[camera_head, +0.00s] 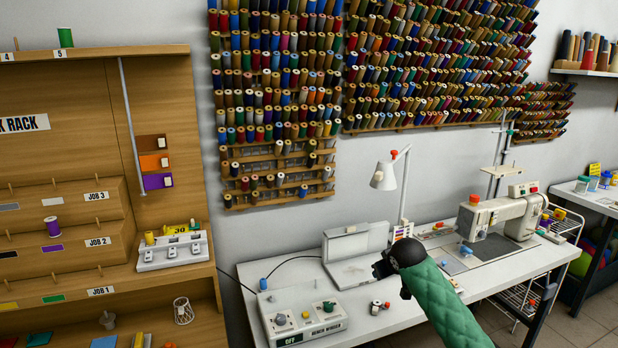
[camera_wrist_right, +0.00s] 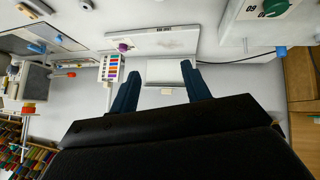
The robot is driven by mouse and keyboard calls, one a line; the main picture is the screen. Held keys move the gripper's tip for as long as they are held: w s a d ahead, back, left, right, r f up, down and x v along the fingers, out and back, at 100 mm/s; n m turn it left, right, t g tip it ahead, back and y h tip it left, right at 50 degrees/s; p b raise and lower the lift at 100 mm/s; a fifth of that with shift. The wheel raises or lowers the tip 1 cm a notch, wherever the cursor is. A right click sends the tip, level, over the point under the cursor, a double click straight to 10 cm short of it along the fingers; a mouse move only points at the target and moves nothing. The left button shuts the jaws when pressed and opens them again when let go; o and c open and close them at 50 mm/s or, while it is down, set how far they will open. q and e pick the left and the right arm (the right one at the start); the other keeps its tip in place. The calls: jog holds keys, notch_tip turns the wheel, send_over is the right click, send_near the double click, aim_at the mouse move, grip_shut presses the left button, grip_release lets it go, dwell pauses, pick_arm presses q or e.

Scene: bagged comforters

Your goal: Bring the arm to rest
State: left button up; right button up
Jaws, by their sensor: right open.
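My right arm, in a green quilted sleeve (camera_head: 447,305), reaches in from the lower right of the head view. Its dark gripper (camera_head: 380,270) is over the white worktable (camera_head: 375,325), in front of an open white case (camera_head: 355,243). In the right wrist view the two dark blue fingers of the right gripper (camera_wrist_right: 162,82) are spread apart with nothing between them. My left gripper is not in view.
A bench winder (camera_head: 300,312) stands left of the right gripper, with small spools (camera_head: 376,307) nearby. A lamp (camera_head: 385,176) and sewing machine (camera_head: 500,217) stand behind and to the right. A wooden job rack (camera_head: 95,130) fills the left.

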jog(key=s+a+f+g, duration=0.2)
jog(key=s+f, duration=1.2)
jog(key=s, duration=0.4)
jog(key=s+a+f+m+g, duration=0.1)
jog(key=s+a+f+g, duration=0.1)
jog(key=s+f, duration=1.2)
jog(key=s+a+f+m+g, duration=0.1)
jog(key=s+a+f+g, duration=0.2)
jog(key=s+f, duration=1.2)
jog(key=s, duration=0.9)
